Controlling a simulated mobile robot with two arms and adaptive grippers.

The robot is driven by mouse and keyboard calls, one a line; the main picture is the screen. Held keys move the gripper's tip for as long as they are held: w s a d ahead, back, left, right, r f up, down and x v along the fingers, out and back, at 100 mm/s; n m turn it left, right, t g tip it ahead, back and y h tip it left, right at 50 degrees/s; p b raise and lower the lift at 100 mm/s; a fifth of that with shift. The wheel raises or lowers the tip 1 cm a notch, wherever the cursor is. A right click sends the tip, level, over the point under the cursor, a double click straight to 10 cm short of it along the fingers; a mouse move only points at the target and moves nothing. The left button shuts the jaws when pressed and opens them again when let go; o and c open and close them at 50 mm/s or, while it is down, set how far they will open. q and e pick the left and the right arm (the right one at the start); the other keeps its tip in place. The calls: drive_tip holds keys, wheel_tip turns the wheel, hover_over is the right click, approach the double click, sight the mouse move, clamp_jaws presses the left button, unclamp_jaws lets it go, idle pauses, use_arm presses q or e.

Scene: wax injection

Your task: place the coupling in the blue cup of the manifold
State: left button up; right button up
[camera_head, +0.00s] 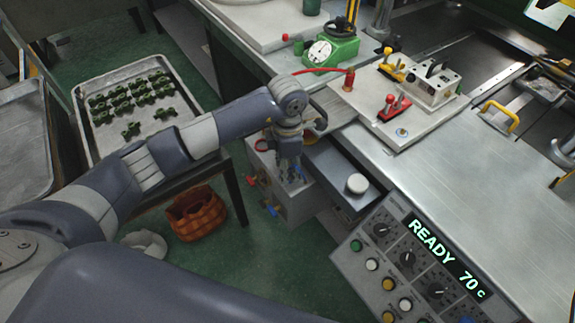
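A grey box-like unit (292,203) with red, yellow and blue valve handles on its front stands below the bench edge; it looks like the manifold. A red ring (262,145) shows at its upper left. My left gripper (291,170) points down over its top, with small blue parts close to the fingertips. The fingers are dark and small here, so I cannot tell whether they are open or hold the coupling. The blue cup is not clearly distinguishable, and the gripper and arm cover part of the unit's top. My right gripper is out of view.
A metal tray (188,143) with several green pieces lies at left. An orange basket (198,214) sits on the floor. A grey drawer (328,170) with a white knob adjoins the unit. A control panel (405,265) reads READY 70 C. A red hose (318,71) crosses the bench.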

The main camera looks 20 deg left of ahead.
use_arm(q)
drive_tip(key=shift+r, duration=0.2)
wheel_tip(320, 180, up, 12)
drive_tip(key=b, duration=0.1)
idle(0.5)
